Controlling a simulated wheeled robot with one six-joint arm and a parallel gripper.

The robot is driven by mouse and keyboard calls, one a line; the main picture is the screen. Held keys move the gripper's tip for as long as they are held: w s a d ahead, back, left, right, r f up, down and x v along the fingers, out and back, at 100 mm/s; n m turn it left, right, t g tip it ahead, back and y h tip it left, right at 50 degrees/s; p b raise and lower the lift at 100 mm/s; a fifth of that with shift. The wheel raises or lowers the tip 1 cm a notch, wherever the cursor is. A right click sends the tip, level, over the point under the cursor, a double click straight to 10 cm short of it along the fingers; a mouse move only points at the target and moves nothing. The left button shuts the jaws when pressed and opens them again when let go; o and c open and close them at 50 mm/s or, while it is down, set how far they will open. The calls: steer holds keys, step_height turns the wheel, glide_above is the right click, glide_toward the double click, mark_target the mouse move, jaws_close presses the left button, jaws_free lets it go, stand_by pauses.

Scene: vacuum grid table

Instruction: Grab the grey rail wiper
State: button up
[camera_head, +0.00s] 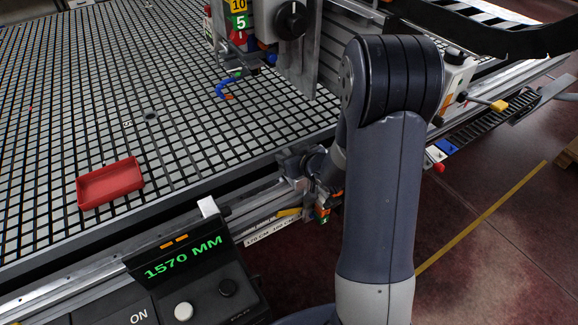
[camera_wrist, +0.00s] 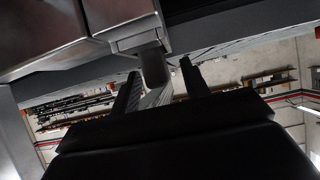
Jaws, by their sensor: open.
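My gripper (camera_wrist: 160,68) is open in the wrist view, with one dark finger on each side. A small grey block (camera_wrist: 154,66) shows between the fingertips, below a metal housing. It looks like the grey rail wiper, but I cannot tell for sure. I cannot tell whether the fingers touch it. In the head view my arm covers part of the rail at the table's front edge, and my gripper is mostly hidden there. No rail wiper can be made out clearly in that view.
The black-and-grey grid table (camera_head: 75,100) fills the left, with a red tray (camera_head: 110,183) on it. A control panel reading 1570 MM (camera_head: 185,257) stands in front. The machine head (camera_head: 290,45) rises behind my arm. Metal housing (camera_wrist: 120,20) is close above my fingers.

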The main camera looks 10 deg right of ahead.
steer(key=shift+w+a+f, duration=0.1)
steer(key=shift+w+f, duration=0.05)
steer(key=shift+w, duration=0.15)
jaws_close()
